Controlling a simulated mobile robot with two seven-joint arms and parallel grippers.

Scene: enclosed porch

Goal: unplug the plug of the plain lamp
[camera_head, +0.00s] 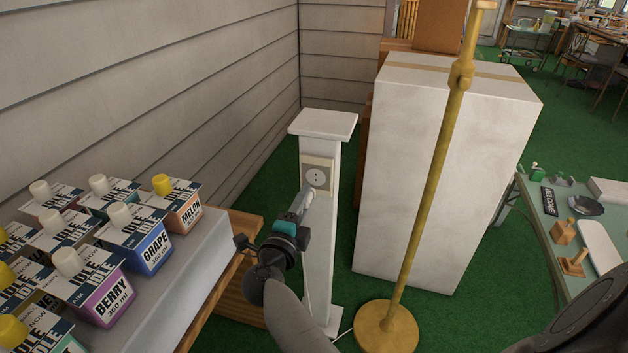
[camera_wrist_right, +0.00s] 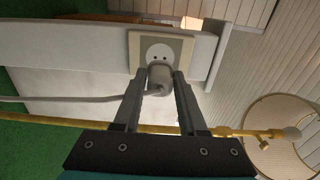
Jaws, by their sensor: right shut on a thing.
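My right gripper (camera_head: 305,197) is in front of a white post (camera_head: 318,240) that carries a beige outlet (camera_head: 304,164). In the right wrist view, the gripper (camera_wrist_right: 160,76) is shut on a grey plug (camera_wrist_right: 160,78), with a finger on each side. The outlet (camera_wrist_right: 136,46) shows its round face and two bare holes there, so the plug is out of it, close in front. A pale cord (camera_wrist_right: 70,99) runs from the plug to the left. The brass floor lamp (camera_head: 433,185) stands right of the post; its shade (camera_wrist_right: 278,137) shows in the wrist view. My left gripper is not in view.
A tall white box (camera_head: 395,160) stands behind the lamp pole. At left, a wooden stand (camera_head: 245,226) bears several juice cartons (camera_head: 150,240). A table (camera_head: 545,225) with small items is at right. Plank walls rise behind the post, and green floor is open around the lamp base.

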